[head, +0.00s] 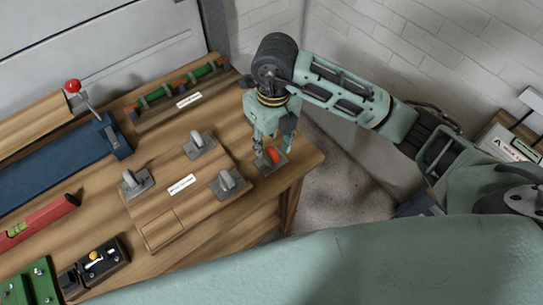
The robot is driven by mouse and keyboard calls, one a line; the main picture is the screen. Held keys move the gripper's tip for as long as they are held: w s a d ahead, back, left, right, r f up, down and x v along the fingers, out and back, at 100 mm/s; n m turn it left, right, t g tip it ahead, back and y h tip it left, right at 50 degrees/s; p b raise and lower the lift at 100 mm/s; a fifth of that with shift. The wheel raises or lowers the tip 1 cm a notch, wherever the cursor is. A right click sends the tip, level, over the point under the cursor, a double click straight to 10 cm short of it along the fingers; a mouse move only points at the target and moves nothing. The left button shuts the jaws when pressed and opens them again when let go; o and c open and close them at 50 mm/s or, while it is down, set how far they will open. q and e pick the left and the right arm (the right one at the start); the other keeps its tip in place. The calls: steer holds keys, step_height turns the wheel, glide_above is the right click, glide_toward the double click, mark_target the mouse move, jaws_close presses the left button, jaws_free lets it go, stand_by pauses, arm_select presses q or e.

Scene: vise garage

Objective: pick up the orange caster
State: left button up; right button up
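The orange caster (271,157) stands on its grey plate at the right corner of the wooden workbench. Its orange wheel shows low between my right gripper's fingers. My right gripper (272,149) points down over it, with one finger on each side. The fingers look spread, with a gap to the wheel at least on the right side. The upper part of the caster is partly hidden by the gripper. My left gripper is not in view.
Three grey casters stand close by, at a wooden board (160,230) with a white label (181,185). The bench's right edge is just beyond the orange caster.

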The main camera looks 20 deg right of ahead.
mark_target(271, 151)
steer(key=shift+w+d+f+h, duration=0.15)
steer(key=shift+d+h, duration=0.15)
steer(key=shift+d, duration=0.3)
steer(key=shift+d+f, duration=0.1)
steer(key=shift+f, duration=0.25)
steer(key=f, duration=0.1)
steer(key=f+p, duration=0.1)
steer(key=f, duration=0.1)
steer(key=f+p, duration=0.1)
steer(key=f, duration=0.1)
steer(key=shift+w+a+f, duration=0.2)
steer(key=shift+w+a, duration=0.05)
steer(key=shift+a, duration=0.1)
steer(key=shift+f, duration=0.6)
jaws_close()
steer(key=shift+w, duration=0.1)
